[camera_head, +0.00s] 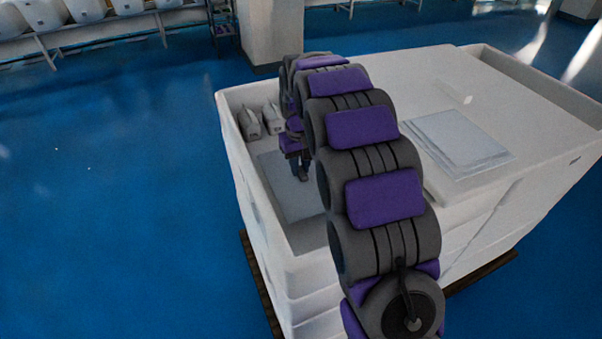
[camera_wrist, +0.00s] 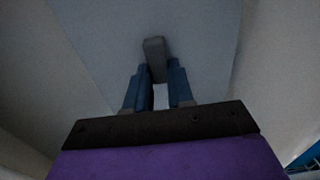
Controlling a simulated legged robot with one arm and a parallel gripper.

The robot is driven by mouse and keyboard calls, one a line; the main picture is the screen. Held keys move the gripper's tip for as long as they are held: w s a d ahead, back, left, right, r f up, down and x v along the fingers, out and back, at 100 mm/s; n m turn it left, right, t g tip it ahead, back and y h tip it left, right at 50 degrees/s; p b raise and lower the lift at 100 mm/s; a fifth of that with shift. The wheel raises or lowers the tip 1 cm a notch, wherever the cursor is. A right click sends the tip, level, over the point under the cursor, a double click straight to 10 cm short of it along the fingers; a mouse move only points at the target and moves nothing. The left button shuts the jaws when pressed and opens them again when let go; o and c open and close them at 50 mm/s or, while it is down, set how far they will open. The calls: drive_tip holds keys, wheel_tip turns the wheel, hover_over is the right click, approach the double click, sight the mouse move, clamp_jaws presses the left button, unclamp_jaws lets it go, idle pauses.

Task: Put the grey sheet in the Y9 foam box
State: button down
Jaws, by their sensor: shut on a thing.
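The grey sheet (camera_head: 288,190) is a flat pale panel inside the left open compartment of the white foam box (camera_head: 292,262). I cannot tell whether it touches the compartment floor. My gripper (camera_head: 303,172) points down into this compartment over the sheet. In the wrist view, my gripper (camera_wrist: 155,78) has its blue fingers close together, shut at the sheet (camera_wrist: 200,35). A small dark grey tab (camera_wrist: 154,48) shows at the fingertips. My arm hides part of the compartment. No Y9 label is readable.
Two grey-white parts (camera_head: 259,121) stand at the compartment's back end. A stack of grey sheets (camera_head: 458,142) lies on the box top to the right. The box stands on a wooden pallet (camera_head: 262,287). The blue floor at left is clear.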

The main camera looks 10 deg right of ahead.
sight(300, 168)
wheel_tip(300, 168, down, 3)
drive_tip(key=shift+f+b, duration=0.1)
drive_tip(key=shift+b, duration=0.25)
drive_tip(key=c, duration=1)
unclamp_jaws()
drive_tip(key=shift+r, duration=0.2)
wheel_tip(300, 168, up, 11)
drive_tip(key=p, duration=0.3)
drive_tip(key=shift+r, duration=0.2)
drive_tip(key=s+d+r+m+g, duration=0.1)
drive_tip(key=s+r, duration=0.1)
drive_tip(key=s, duration=0.9)
drive_tip(key=s+r, duration=0.2)
drive_tip(key=s, duration=0.9)
drive_tip(key=shift+m+g, duration=0.4)
drive_tip(key=shift+m, duration=0.2)
drive_tip(key=s+f, duration=0.1)
drive_tip(key=s, duration=0.6)
drive_tip(key=s+f, duration=0.2)
drive_tip(key=s, duration=0.4)
drive_tip(key=s+f, duration=0.2)
drive_tip(key=s, duration=0.5)
drive_tip(key=shift+s+d, duration=0.2)
drive_tip(key=shift+s, duration=0.1)
